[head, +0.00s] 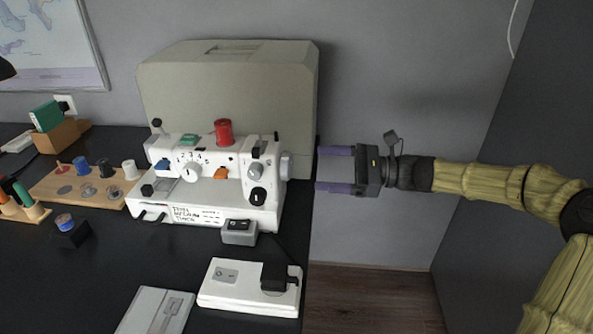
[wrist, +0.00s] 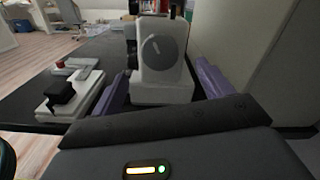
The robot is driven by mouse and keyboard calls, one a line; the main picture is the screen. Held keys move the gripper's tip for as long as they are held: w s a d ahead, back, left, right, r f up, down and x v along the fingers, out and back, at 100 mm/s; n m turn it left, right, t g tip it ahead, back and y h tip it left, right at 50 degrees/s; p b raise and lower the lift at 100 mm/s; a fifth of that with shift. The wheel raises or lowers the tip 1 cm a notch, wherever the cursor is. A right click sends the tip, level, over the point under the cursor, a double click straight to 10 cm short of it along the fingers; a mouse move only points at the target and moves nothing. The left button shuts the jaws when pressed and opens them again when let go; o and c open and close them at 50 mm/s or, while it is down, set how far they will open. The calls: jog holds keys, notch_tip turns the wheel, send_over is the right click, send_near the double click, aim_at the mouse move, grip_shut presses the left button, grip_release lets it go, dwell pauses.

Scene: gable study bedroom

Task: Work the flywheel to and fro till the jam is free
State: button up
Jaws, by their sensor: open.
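The white sewing machine (head: 205,185) stands upright on the black desk, with a red thread spool (head: 223,132) on top. Its flywheel (head: 287,166) is the grey round knob on its right end. In the wrist view the flywheel (wrist: 164,48) faces me as a grey disc with a pale line across it. My gripper (head: 318,170) is open and empty, to the right of the flywheel and pointing at it. Its purple fingers lie apart, with a gap between the fingertips and the wheel. In the wrist view the gripper (wrist: 163,88) frames the machine's end between its fingers.
A large beige case (head: 235,90) stands behind the machine. A white power strip (head: 250,288) with a black plug lies in front, near the desk's right edge. A wooden bobbin rack (head: 85,187) is at the left.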

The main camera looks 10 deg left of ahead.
aim_at(291, 165)
jog(key=a, duration=0.2)
jog(key=a+b, duration=0.1)
jog(key=a, duration=0.4)
jog(key=shift+s+a+b, duration=0.1)
jog(key=shift+s+b, duration=0.15)
jog(key=shift+b, duration=0.15)
jog(key=c, duration=1)
